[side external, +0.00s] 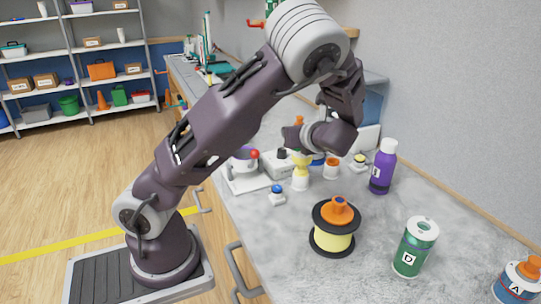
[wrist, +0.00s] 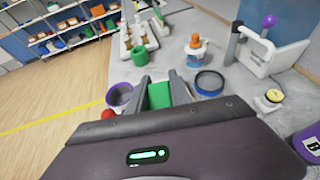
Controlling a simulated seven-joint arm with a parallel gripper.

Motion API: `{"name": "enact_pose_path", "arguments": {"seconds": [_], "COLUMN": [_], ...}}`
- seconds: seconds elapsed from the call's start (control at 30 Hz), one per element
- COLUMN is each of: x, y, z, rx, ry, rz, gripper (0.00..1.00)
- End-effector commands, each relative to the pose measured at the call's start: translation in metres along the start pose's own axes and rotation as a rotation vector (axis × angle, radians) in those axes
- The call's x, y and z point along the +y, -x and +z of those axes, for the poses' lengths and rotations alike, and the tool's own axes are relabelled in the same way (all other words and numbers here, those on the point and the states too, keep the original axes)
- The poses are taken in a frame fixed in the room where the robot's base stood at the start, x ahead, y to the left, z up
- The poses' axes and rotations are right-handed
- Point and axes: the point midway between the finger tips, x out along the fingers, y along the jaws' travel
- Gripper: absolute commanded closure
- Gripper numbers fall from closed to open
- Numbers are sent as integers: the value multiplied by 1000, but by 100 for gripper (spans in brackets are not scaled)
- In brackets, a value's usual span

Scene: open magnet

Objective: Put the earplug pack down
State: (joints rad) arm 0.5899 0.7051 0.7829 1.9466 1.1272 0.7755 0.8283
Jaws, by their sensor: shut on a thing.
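My gripper (wrist: 162,92) is shut on a green thing (wrist: 160,96), which I take to be the earplug pack. Only part of it shows between the two grey fingers in the wrist view; the wrist housing covers the rest. In the side view my gripper is over the back part of the grey bench (side external: 375,220), and the arm's end hides the held thing. I cannot tell its height above the bench.
Near the gripper are a purple ring (wrist: 119,95), a red ball (wrist: 108,114) and a dark blue-rimmed ring (wrist: 209,83). A purple bottle (side external: 382,168), a yellow spool (side external: 332,239) and a green can (side external: 415,249) stand nearer the side camera. Bare bench lies between them.

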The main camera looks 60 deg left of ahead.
Motion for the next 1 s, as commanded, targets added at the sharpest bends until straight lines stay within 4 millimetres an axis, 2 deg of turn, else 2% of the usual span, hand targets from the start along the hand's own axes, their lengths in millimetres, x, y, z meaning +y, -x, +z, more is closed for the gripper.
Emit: {"name": "enact_pose_path", "arguments": {"seconds": [0.03, 0.1, 0.2, 0.3, 0.4, 0.5, 0.57, 1.0], "x": [13, 28, 39, 38, 32, 26, 23, 21], "y": [-29, -65, -116, -165, -202, -224, -231, -267], "z": [9, 19, 34, 50, 63, 69, 69, -11], "rx": [-12, -16, -18, -17, -14, -9, -7, -5], "ry": [55, 119, 183, 209, 209, 202, 199, 196], "rz": [132, 296, 463, 533, 538, 521, 512, 505], "gripper": [100, 100, 100, 100, 100, 100, 100, 100]}}
